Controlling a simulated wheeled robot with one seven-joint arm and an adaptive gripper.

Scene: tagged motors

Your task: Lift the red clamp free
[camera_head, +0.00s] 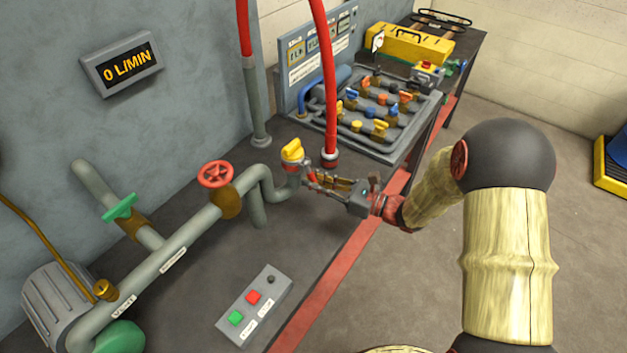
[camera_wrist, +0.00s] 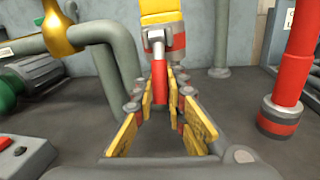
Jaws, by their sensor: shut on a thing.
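The red clamp (camera_wrist: 159,76) shows in the wrist view as a narrow red piece with a grey top end. It stands between the yellow-padded fingers of my gripper (camera_wrist: 164,88), which are shut on it. A yellow-topped fitting with a red band (camera_wrist: 164,22) is right behind and above the clamp. In the head view my gripper (camera_head: 308,178) reaches left over the bench to this yellow-topped fitting (camera_head: 292,152) at the end of the grey pipe. The clamp is mostly hidden there by the fingers. I cannot tell whether it still touches the fitting.
A red hose (camera_head: 328,85) rises from a bench fitting close behind my gripper; its lower end is at right in the wrist view (camera_wrist: 286,100). A red handwheel (camera_head: 215,174) sits on the pipe to the left. A button box (camera_head: 254,304) lies in front. The bench between is clear.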

